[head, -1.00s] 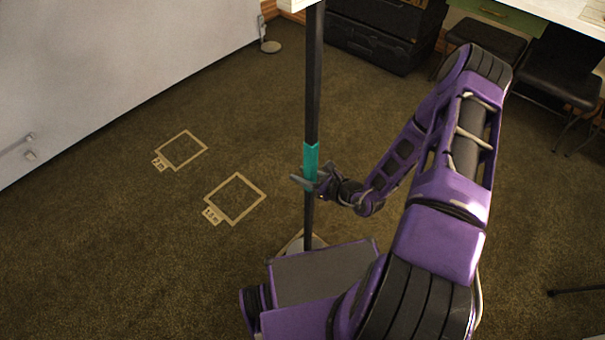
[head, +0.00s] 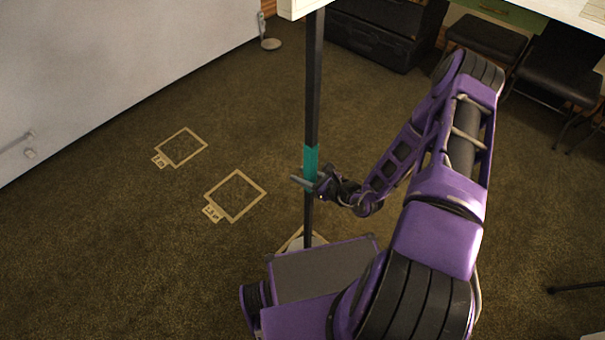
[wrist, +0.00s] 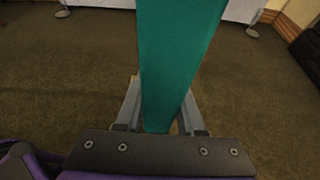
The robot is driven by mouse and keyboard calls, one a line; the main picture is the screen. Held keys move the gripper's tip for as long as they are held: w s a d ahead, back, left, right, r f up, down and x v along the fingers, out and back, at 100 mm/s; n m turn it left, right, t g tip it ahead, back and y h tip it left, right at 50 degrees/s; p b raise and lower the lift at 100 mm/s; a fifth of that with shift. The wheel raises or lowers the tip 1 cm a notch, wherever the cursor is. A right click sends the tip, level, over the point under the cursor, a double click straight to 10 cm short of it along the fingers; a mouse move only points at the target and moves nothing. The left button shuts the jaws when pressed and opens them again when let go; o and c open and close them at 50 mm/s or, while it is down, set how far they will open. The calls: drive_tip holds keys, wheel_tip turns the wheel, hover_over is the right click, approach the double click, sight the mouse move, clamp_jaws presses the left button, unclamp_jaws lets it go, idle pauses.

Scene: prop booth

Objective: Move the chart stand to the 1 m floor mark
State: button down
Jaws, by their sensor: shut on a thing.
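The chart stand (head: 312,95) is a dark pole with a teal grip band, near the middle of the head view. The lower edge of its pale panel (head: 298,8) shows at the top. Its pale foot (head: 306,243) is partly hidden by my base. My gripper (head: 311,183) is shut on the teal band, which also fills the middle of the wrist view (wrist: 175,60) between the fingers. Two taped floor squares lie to the left, a nearer one (head: 251,207) and a farther one (head: 194,158). Their labels are too small to read surely. More tape shows around the foot.
Dark cases (head: 375,40) and black chairs (head: 555,80) stand at the back. Carpet between stand and squares is clear.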

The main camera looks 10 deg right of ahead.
drive_tip(key=shift+c, duration=2.2)
unclamp_jaws()
drive_tip(key=p+v, duration=0.2)
drive_tip(key=v, duration=1.5)
drive_tip(key=shift+r, duration=0.15)
drive_tip(key=shift+s+d, duration=0.1)
drive_tip(key=shift+s, duration=0.05)
